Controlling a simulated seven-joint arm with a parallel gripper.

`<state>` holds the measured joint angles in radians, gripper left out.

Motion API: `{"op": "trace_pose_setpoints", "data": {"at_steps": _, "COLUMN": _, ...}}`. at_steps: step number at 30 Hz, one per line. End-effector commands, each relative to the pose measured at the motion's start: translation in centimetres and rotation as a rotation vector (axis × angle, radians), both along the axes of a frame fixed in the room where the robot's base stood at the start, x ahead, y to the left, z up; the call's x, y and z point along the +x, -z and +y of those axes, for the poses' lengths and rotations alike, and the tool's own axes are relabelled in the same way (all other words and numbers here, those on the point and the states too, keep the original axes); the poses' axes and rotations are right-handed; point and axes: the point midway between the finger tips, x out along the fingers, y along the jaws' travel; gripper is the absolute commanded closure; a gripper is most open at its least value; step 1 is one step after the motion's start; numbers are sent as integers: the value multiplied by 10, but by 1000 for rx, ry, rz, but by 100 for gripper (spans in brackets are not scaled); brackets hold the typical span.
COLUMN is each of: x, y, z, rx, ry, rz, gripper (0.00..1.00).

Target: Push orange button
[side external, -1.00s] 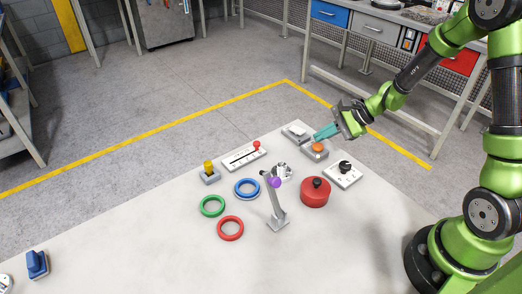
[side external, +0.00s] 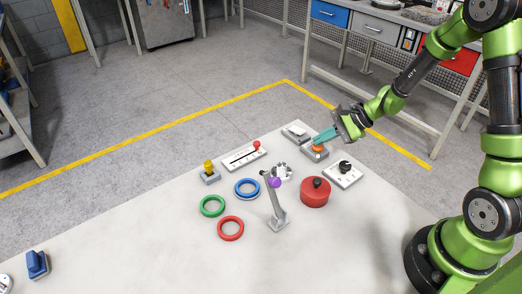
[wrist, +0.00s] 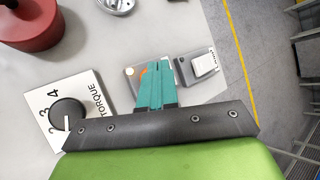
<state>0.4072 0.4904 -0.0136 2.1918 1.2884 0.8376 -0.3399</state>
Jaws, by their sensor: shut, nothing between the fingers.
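The orange button (side external: 317,149) sits on a small grey box (side external: 309,154) near the far edge of the table. My gripper (side external: 316,141) is shut and empty, its teal fingers slanting down to the left with the tips at the button. In the wrist view the fingertips (wrist: 158,64) lie over the button's box, and only a sliver of the orange button (wrist: 130,71) shows beside them. The fingers hide most of the button there. I cannot tell whether the tips touch it or whether it is pressed in.
A grey box with a white rocker (side external: 296,131) stands just beyond the button. A black dial on a white plate (side external: 343,172) and a red round container (side external: 315,192) stand nearer. A slider plate, rings and a lever with a purple knob (side external: 274,182) are to the left.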

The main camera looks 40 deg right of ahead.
Motion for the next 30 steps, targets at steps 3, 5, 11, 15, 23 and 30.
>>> {"op": "trace_pose_setpoints", "data": {"at_steps": 3, "x": 0, "y": 2, "z": 0, "rx": 0, "ry": 0, "rz": 0, "gripper": 100}}
{"op": "trace_pose_setpoints", "data": {"at_steps": 5, "x": 0, "y": 2, "z": 0, "rx": 0, "ry": 0, "rz": 0, "gripper": 100}}
{"op": "trace_pose_setpoints", "data": {"at_steps": 11, "x": 0, "y": 5, "z": 0, "rx": 0, "ry": 0, "rz": 0, "gripper": 100}}
{"op": "trace_pose_setpoints", "data": {"at_steps": 15, "x": 0, "y": 4, "z": 0, "rx": 0, "ry": 0, "rz": 0, "gripper": 100}}
{"op": "trace_pose_setpoints", "data": {"at_steps": 23, "x": 0, "y": -7, "z": 0, "rx": -2, "ry": 0, "rz": -2, "gripper": 100}}
{"op": "trace_pose_setpoints", "data": {"at_steps": 30, "x": 0, "y": -12, "z": 0, "rx": -1, "ry": -1, "rz": 0, "gripper": 100}}
